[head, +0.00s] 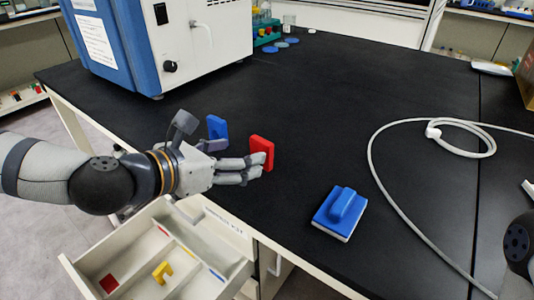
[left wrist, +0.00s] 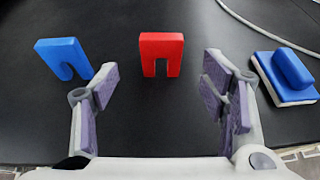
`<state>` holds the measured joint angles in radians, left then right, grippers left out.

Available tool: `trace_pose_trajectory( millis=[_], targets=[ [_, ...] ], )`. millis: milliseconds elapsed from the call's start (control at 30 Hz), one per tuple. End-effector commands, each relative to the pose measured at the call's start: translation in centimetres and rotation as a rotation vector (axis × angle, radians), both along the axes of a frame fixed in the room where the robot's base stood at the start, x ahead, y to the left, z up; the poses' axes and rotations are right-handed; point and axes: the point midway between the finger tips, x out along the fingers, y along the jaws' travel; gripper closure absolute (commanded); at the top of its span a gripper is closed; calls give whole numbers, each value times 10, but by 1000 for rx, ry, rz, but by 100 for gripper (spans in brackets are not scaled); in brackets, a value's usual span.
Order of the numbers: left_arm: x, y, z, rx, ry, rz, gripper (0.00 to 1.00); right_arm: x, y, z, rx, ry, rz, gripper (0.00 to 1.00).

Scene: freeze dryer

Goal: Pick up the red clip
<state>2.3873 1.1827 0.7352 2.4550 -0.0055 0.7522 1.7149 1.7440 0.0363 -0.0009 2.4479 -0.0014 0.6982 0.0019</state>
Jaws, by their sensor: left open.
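The red clip (head: 262,151) stands upright on the black bench top, shaped like an upside-down U. In the left wrist view the red clip (left wrist: 161,53) is centred between and just beyond my open fingers. My left gripper (head: 256,169) is open and empty, with its fingertips close to the red clip; it also shows in the left wrist view (left wrist: 160,95). In the head view the fingers hide part of the clip's lower side. I cannot tell whether they touch it. My right gripper is not in view.
A blue clip (head: 217,128) stands left of the red one. A blue block with a white base (head: 340,212) lies to the right. An open drawer (head: 205,262) holds a yellow clip (head: 162,272). A white hose (head: 385,190) loops at right. The bench centre is clear.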

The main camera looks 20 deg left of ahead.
Motion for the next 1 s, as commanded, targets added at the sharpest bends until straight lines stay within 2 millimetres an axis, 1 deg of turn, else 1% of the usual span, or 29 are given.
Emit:
trace_pose_trajectory(
  millis=[33, 167, 300, 400, 500, 667, 700, 833, 867, 1000],
  targets=[
    [7, -4, -6, 5, 2, -2, 33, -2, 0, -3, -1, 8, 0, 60],
    [21, -9, -5, 3, -5, -2, 33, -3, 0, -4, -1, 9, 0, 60],
    [45, -22, -8, 5, -8, -3, 33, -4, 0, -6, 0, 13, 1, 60],
    [59, -28, -15, 3, -6, -2, 33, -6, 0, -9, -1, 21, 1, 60],
    [64, -30, -16, 3, -8, -2, 33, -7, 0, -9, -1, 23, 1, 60],
    [65, -30, -14, 2, -10, -2, 33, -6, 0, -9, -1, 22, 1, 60],
    [64, -30, -14, 2, -10, -2, 38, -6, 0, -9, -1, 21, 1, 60],
    [64, -30, -14, 2, -9, -2, 65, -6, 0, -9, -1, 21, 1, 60],
    [64, -30, -14, 2, -9, -2, 69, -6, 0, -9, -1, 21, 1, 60],
    [64, -30, -14, 3, -9, -1, 69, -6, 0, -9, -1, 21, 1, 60]
  ],
)
